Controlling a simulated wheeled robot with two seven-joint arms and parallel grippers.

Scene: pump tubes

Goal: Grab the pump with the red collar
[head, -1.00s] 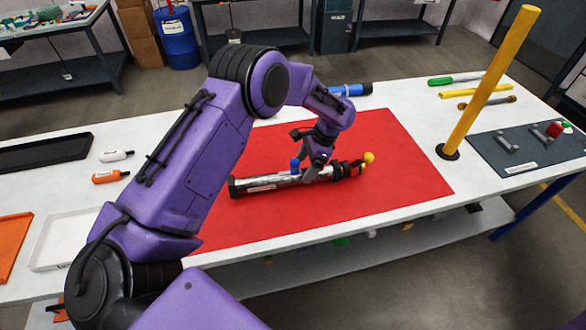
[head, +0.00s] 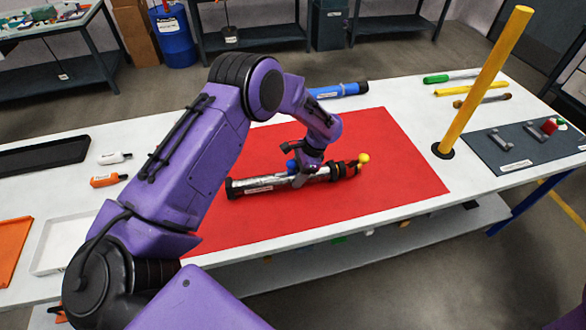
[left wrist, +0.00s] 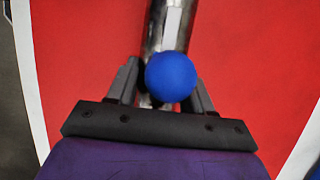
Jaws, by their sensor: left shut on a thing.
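A pump with a silver tube (head: 258,184), dark ends and a white label lies on the red mat (head: 395,190). A yellow ball (head: 363,158) is at its right end, and a blue ball (head: 291,164) sits at its side. In the left wrist view the silver tube (left wrist: 158,40) runs between the fingers, and the blue ball (left wrist: 171,77) partly hides the grip. My right gripper is not in view.
A blue-and-black tube (head: 340,90) lies behind the mat. A yellow post (head: 485,80) stands at right, beside a grey mat (head: 520,168) with fittings and a red piece (head: 548,126). Bottles, a black tray (head: 40,155) and a white tray (head: 62,240) are at left.

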